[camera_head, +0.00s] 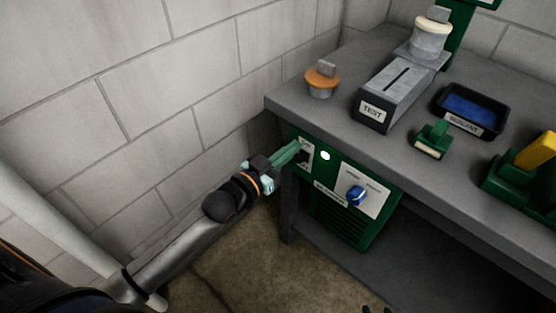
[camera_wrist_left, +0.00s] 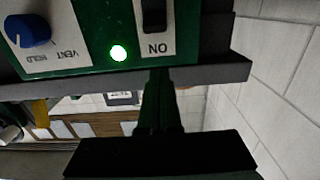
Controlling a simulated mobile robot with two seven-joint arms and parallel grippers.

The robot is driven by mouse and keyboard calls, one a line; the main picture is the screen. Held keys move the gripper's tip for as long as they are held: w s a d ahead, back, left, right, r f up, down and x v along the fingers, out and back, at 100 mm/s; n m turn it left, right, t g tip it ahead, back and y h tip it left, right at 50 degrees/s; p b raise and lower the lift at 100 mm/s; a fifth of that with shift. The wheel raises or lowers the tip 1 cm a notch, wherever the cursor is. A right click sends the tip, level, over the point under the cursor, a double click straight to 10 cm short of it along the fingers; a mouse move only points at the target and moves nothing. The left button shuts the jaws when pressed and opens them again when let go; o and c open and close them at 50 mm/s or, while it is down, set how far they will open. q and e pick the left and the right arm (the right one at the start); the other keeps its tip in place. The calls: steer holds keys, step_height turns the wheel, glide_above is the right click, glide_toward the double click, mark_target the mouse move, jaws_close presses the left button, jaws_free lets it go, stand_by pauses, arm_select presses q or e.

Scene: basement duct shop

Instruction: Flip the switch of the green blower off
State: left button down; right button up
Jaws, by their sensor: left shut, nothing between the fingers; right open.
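The green blower (camera_head: 337,229) sits under the grey bench, its front showing a white switch plate (camera_head: 306,158), a lit green lamp (camera_head: 325,156) and a blue knob (camera_head: 355,195). In the left wrist view, upside down, the black switch (camera_wrist_left: 154,15) sits on its plate beside the word ON, and the lamp (camera_wrist_left: 118,53) glows. My left gripper (camera_head: 297,147) is shut and empty, its tips at the switch plate; contact cannot be told. It partly hides the plate in the head view. My right gripper (camera_head: 376,309) barely shows at the bottom edge, its two tips apart.
The grey bench top (camera_head: 330,112) overhangs the blower closely. On it stand a TEST box (camera_head: 393,98), an orange-topped pot (camera_head: 322,80), a sealant tray (camera_head: 470,108) and green tools (camera_head: 434,139). A block wall (camera_head: 180,90) is at the left.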

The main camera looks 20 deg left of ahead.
mark_target(300, 158)
arm_select(q)
steer(key=x, duration=0.2)
steer(key=shift+w+d+f, duration=0.1)
steer(key=shift+w+f, duration=0.2)
steer(key=shift+s+f+b, duration=0.25)
steer(key=shift+f, duration=0.35)
steer(key=shift+s+f+b, duration=0.2)
steer(key=shift+s+f, duration=0.1)
steer(key=shift+f, duration=0.3)
steer(key=shift+s+a+f, duration=0.15)
steer(key=shift+a+f, duration=0.1)
steer(key=shift+f, duration=0.15)
arm_select(e)
steer(key=shift+w+f, duration=0.15)
steer(key=shift+f, duration=0.05)
arm_select(q)
steer(key=shift+f+b, duration=0.25)
steer(key=shift+b, duration=0.35)
steer(key=shift+s, duration=0.1)
arm_select(e)
steer(key=shift+s+d+f, duration=0.1)
steer(key=shift+s+f, duration=0.1)
steer(key=shift+f, duration=0.5)
